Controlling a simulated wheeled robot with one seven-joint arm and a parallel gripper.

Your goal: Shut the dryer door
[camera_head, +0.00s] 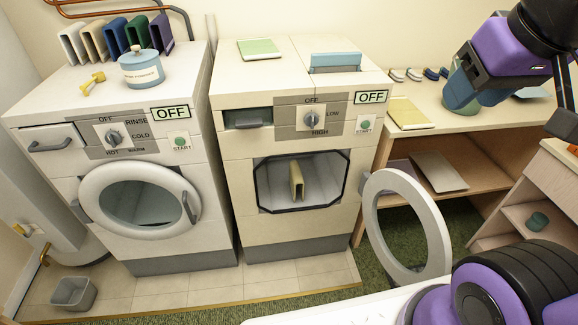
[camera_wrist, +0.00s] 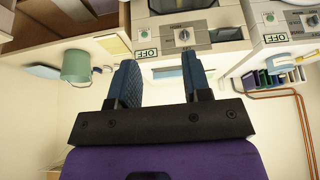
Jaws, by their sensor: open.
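The dryer (camera_head: 286,195) is the cream machine in the middle of the head view. Its round white door (camera_head: 434,228) stands wide open, swung out to the right of the dark-rimmed opening. The dryer's control panel (camera_wrist: 184,36) shows upside down beyond the fingers; the door is not clearly visible there.
The washer (camera_head: 140,205) with its round door closed stands left of the dryer. A shelf unit (camera_head: 535,195) stands at right. Green carpet (camera_head: 385,268) lies under the open door.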

